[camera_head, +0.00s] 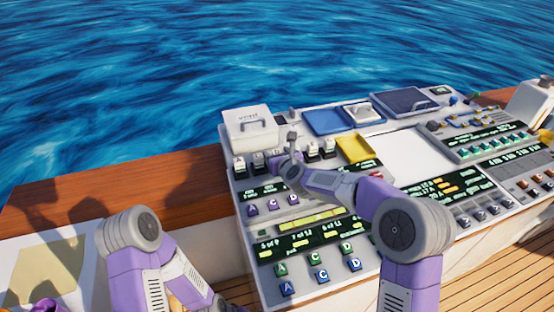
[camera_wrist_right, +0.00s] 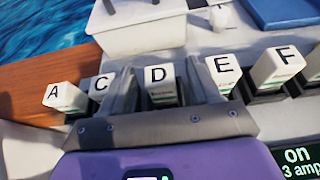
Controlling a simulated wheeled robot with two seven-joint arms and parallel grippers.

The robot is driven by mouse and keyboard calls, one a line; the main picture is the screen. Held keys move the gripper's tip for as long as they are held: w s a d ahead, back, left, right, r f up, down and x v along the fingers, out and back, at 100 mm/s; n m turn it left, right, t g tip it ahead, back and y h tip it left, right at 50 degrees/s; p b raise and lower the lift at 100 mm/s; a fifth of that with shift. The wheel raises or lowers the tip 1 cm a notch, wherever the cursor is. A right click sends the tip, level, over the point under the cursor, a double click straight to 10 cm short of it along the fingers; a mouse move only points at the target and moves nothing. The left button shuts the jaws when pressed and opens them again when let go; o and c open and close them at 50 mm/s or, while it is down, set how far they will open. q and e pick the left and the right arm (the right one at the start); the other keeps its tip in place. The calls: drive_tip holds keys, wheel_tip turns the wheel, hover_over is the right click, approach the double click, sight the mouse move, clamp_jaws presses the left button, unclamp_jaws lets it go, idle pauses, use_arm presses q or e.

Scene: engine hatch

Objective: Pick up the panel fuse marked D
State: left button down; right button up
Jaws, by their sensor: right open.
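The panel fuse marked D (camera_wrist_right: 161,83) is a white block with a black letter, upright in a row on the panel. In the right wrist view it stands between the two grey fingers of my right gripper (camera_wrist_right: 162,92), which is open. A gap shows at the fuse's sides, so the fingers appear not to press on it. In the head view my right gripper (camera_head: 277,159) is at the fuse row and hides the D fuse. My left arm is at lower left; its gripper is not visible.
Fuses A (camera_wrist_right: 64,96) and C (camera_wrist_right: 101,86) stand to the left, E (camera_wrist_right: 222,70) and F (camera_wrist_right: 278,67) to the right, close to the fingers. A white lidded box (camera_head: 250,130) stands behind the row. A blue tray (camera_head: 326,122) and yellow tray (camera_head: 355,148) lie rightward.

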drive_tip(key=shift+c, duration=0.3)
drive_tip(key=c, duration=1)
drive_tip(key=shift+r, duration=0.1)
